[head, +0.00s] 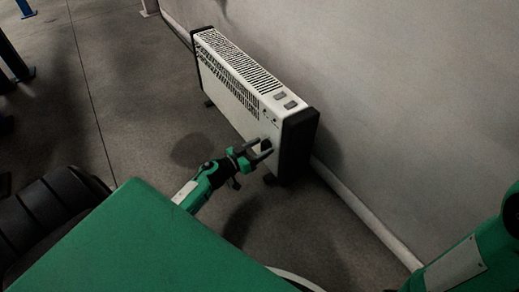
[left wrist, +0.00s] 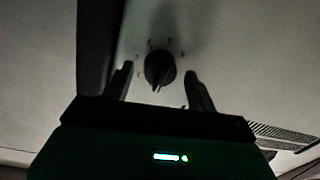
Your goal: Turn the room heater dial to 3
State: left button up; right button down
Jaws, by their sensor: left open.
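The room heater (head: 228,85) is a white box with black end panels and slotted vents, standing on the floor along the wall. Its black round dial (head: 266,144) is on the front face near the right end. In the left wrist view the dial (left wrist: 159,68) shows with small marks around it, too dim to read. My left gripper (head: 264,152) is open, its fingers pointing at the dial. In the left wrist view one finger is on each side of the dial, with gaps between. Contact cannot be told. My right gripper is not in view.
Two grey switches (head: 285,100) sit on the heater's top at the right end. The wall (head: 400,90) with a pale skirting is close behind the heater. The concrete floor (head: 130,80) in front of the heater is clear.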

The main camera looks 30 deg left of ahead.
pick_arm(q)
jog(key=c, duration=1)
